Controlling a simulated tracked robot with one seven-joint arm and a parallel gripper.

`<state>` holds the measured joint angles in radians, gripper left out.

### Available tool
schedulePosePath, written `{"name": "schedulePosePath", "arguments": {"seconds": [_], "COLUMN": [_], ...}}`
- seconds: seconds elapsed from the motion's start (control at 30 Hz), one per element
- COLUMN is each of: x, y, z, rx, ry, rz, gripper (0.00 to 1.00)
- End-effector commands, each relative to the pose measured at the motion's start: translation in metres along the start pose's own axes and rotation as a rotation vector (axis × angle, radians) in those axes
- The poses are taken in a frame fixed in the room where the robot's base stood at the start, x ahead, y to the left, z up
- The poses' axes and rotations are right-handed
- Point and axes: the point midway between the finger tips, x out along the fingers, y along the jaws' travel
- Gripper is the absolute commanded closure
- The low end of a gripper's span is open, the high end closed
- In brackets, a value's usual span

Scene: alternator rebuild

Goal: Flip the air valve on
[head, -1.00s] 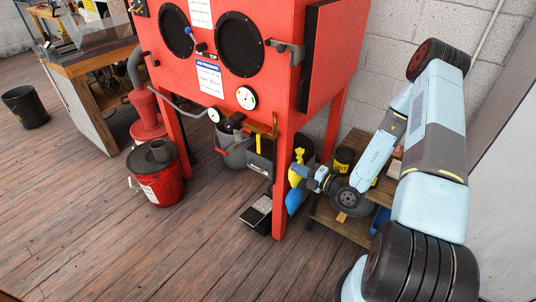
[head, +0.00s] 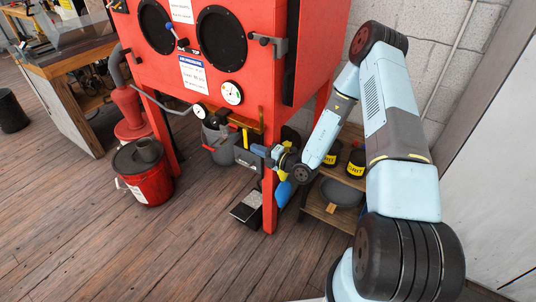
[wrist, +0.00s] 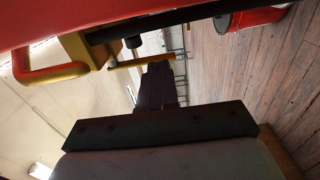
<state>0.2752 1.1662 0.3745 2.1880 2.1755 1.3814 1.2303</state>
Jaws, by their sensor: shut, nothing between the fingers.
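The air valve appears to be the yellow fitting under the red blast cabinet. Its yellow lever (head: 246,138) hangs upright in the head view, left of the cabinet's front leg. In the wrist view the yellow lever (wrist: 140,63) lies across the picture, by the tips of my fingers; I cannot tell whether they touch. A yellow-and-red piece (wrist: 75,50) and a dark pipe show nearby. My gripper (head: 259,151) is just right of the lever, by the leg. Its dark fingers (wrist: 158,75) are together and empty.
The red cabinet (head: 270,60) stands above, with its front leg (head: 269,205) close to my gripper. Grey buckets (head: 218,140) sit underneath. A wooden shelf (head: 330,215) with grit containers is right. A red bucket (head: 150,183) stands left.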

Motion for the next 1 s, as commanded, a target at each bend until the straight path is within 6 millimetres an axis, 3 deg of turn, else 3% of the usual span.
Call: {"name": "schedulePosePath", "arguments": {"seconds": [0.2,1.0], "x": [0.013,0.019], "y": [0.000,-0.003], "z": [0.000,0.000], "rx": [-0.002,0.000], "ry": [0.000,-0.001], "rz": [0.000,0.001], "gripper": [1.00,1.00]}}
